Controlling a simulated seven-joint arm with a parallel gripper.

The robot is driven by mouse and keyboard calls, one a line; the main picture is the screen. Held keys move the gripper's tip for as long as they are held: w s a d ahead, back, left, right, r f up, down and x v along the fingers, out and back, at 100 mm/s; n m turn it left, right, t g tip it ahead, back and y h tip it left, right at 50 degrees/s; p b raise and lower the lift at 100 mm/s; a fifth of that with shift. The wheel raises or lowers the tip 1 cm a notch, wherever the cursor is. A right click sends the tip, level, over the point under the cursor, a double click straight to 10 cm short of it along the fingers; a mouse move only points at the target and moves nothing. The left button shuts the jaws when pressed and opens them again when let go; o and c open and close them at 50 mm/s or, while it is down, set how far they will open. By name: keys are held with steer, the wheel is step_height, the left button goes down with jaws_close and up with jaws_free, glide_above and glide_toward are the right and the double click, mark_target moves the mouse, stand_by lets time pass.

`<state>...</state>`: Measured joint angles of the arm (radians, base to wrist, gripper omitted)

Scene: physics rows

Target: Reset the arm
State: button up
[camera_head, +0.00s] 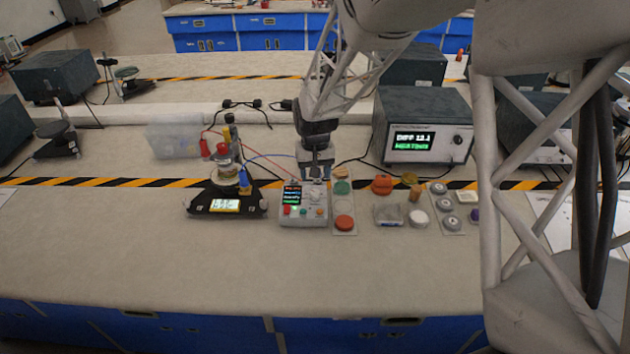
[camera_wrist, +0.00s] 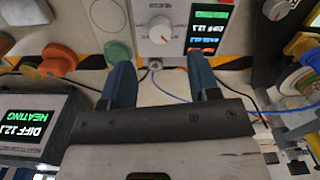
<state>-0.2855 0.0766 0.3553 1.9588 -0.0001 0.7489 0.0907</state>
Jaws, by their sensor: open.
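My gripper (camera_head: 316,172) hangs at the rear edge of a small grey control box (camera_head: 303,212) on the bench. In the wrist view, its two blue-grey fingers (camera_wrist: 158,66) are apart, with nothing seen held between them. A small grey fitting on the box's edge shows between the fingertips; I cannot tell whether they touch it. The box's dial (camera_wrist: 160,30) and lit screen (camera_wrist: 208,28) lie just beyond the fingertips. My arm reaches down from the upper right in the head view.
Left of the box stands a black-based apparatus (camera_head: 225,200) with wires. On the right are coloured discs on plates, a green disc (camera_head: 342,187) closest, and a large instrument (camera_head: 428,140) reading "HEATING" behind. Cables run behind the gripper. The front bench (camera_head: 150,260) is clear.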

steer(key=shift+r, duration=0.4)
steer(key=shift+s+d+r, duration=0.25)
steer(key=shift+d+r, duration=0.1)
steer(key=shift+r, duration=0.05)
steer(key=s+d+r+m+t, duration=0.1)
steer(key=s+d+r, duration=0.9)
steer(key=s+r, duration=0.3)
steer(key=s+d+r, duration=0.1)
steer(key=s+d, duration=0.2)
steer(key=s, duration=0.4)
steer(key=s+d+r+m+t, duration=0.1)
steer(key=s+d+r, duration=0.1)
steer(key=s, duration=0.5)
steer(key=s+d+r, duration=0.1)
steer(key=s+d, duration=0.2)
steer(key=s, duration=0.4)
steer(key=shift+s+d+r+t, duration=0.3)
steer(key=shift+d, duration=0.05)
